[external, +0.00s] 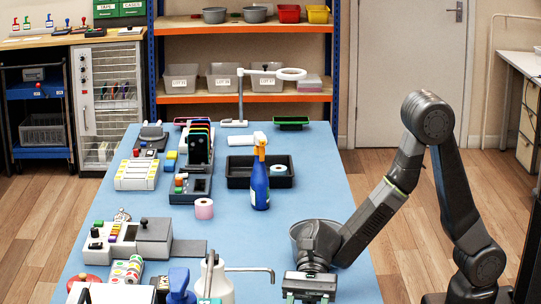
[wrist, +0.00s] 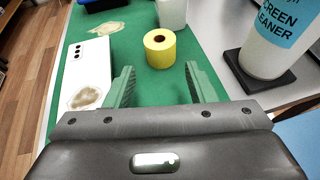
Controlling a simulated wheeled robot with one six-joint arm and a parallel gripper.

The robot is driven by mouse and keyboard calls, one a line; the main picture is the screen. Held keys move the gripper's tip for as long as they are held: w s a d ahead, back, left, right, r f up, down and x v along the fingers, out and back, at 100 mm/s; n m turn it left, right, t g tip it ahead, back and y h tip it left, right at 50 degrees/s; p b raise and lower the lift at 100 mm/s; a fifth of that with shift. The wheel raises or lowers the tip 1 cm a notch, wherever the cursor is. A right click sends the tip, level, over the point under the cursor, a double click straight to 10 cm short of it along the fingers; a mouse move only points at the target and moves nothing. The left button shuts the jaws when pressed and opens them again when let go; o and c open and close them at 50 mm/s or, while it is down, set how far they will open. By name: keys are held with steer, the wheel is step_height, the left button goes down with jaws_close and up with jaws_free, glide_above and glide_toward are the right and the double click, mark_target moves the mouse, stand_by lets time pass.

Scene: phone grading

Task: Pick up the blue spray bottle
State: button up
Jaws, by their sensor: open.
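A blue spray bottle (external: 260,186) with a yellow-orange head stands upright on the blue table in the external view, in front of a black tray. My gripper (external: 309,292) is at the front right of the table, well nearer the camera than the upright blue bottle. In the wrist view my gripper (wrist: 160,82) is open with its green fingers apart and nothing between them. No blue spray bottle can be made out there.
In the wrist view a yellow roll (wrist: 159,48) stands just beyond my fingertips, a white phone (wrist: 87,74) lies left, and a screen cleaner bottle (wrist: 272,40) stands right. In the external view a pump bottle (external: 217,279) is left of my gripper; the table's (external: 262,240) middle is clear.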

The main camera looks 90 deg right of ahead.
steer(key=w+d+r+m+t+h+p, duration=0.2)
steer(key=w+d+r+m+t+h, duration=0.15)
steer(key=w+d+m, duration=0.45)
steer(key=w+d+r+m+t+h+p, duration=0.1)
steer(key=w+d+r+m+t+h, duration=0.2)
steer(key=w+d+m, duration=0.45)
steer(key=w+d+r+m+t+h+p, duration=0.15)
steer(key=w+d+r+m+h, duration=0.3)
steer(key=d, duration=0.45)
steer(key=w+d+r+m+t+h+p, duration=0.1)
steer(key=w+d+r+m+t+h, duration=0.15)
steer(key=w+d+m, duration=0.45)
step_height(320, 180, up, 11)
steer(key=n+g+h+p, duration=0.5)
steer(key=n+g+p, duration=0.5)
steer(key=n, duration=2.1)
glide_above(260, 134)
steer(key=a+b, duration=0.2)
steer(key=a, duration=0.2)
steer(key=g, duration=0.2)
steer(key=shift+g+y, duration=0.25)
steer(key=shift+y, duration=0.1)
steer(key=x, duration=0.8)
steer(key=shift+s+f, duration=0.2)
steer(key=shift+s, duration=0.1)
steer(key=shift+p+x, duration=0.6)
steer(key=shift+x, duration=2.25)
steer(key=shift+w+d, duration=0.1)
jaws_close()
